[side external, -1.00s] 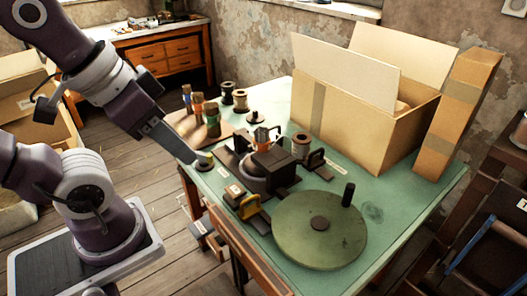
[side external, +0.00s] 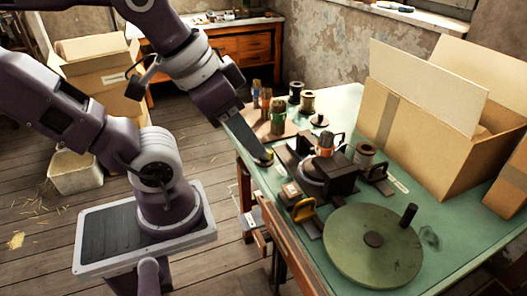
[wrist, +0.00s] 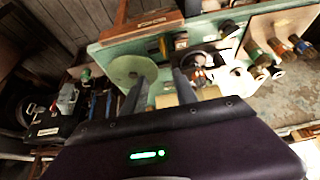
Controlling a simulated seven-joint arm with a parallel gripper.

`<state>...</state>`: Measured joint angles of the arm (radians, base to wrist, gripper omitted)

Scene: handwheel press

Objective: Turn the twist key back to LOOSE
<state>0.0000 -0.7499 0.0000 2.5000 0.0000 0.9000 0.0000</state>
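In the wrist view the two dark fingers of my gripper (wrist: 160,78) stand apart with a clear gap, and nothing shows gripped. The press (side external: 334,172) is a dark block assembly right of my gripper, also in the wrist view (wrist: 200,62). Its green handwheel (side external: 360,262) lies in front. A yellow fitting (side external: 303,209) sits at the press's near side. I cannot tell which part is the twist key.
Brushes (side external: 278,118) and spools (side external: 307,98) stand behind my gripper. An open cardboard box (side external: 405,150) fills the table's back right. The wheel's upright handle (side external: 408,215) sticks up. A drawer unit (side external: 245,48) stands at the back wall.

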